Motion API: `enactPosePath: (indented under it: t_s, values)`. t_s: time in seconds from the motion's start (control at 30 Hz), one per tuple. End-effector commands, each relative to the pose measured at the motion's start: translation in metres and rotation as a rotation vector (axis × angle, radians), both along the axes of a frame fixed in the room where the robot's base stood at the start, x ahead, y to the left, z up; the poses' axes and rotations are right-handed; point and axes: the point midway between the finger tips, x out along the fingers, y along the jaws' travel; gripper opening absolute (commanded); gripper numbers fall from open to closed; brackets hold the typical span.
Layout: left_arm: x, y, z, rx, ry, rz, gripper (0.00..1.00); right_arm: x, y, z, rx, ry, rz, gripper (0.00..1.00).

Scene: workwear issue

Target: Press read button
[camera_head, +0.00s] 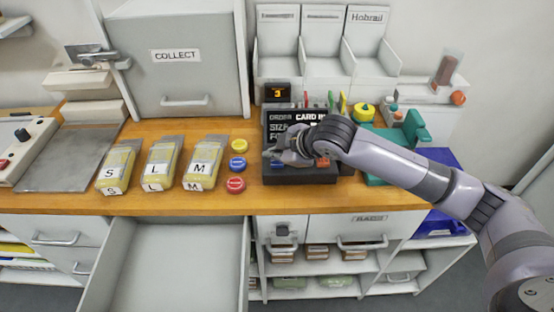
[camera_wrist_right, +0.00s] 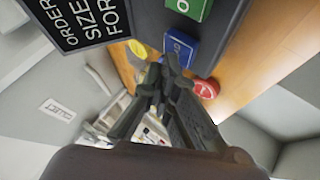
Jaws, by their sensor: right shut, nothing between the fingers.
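A dark reader unit (camera_head: 300,174) stands on the wooden counter, with a black sign reading ORDER, SIZE, FOR and CARD IN behind its keys. An orange-red key (camera_head: 322,162) shows on its right part. In the right wrist view, a green key (camera_wrist_right: 190,8) and a blue key (camera_wrist_right: 181,47) with white marks sit on the dark unit. My right gripper (camera_head: 273,153) is shut and empty over the unit's left end. In the wrist view its fingertips (camera_wrist_right: 166,68) lie close to the blue key; I cannot tell whether they touch. No key's label reads clearly as "read". My left gripper is out of view.
Yellow, blue and red discs (camera_head: 236,185) lie left of the unit. Several bagged garments marked S, L and M (camera_head: 206,160) lie farther left. An open drawer (camera_head: 170,265) juts out below the counter. A grey COLLECT cabinet (camera_head: 180,85) stands behind, and a small display (camera_head: 277,93) shows 3.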

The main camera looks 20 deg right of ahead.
Motion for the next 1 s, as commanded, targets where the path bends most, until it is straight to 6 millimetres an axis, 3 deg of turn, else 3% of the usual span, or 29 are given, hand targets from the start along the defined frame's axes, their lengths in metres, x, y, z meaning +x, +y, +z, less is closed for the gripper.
enactPosePath:
  t_s: [1.0]
  values:
    - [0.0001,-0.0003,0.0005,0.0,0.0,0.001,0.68,-0.0005,-0.0001,-0.0087,-0.001,0.003,0.0,0.0]
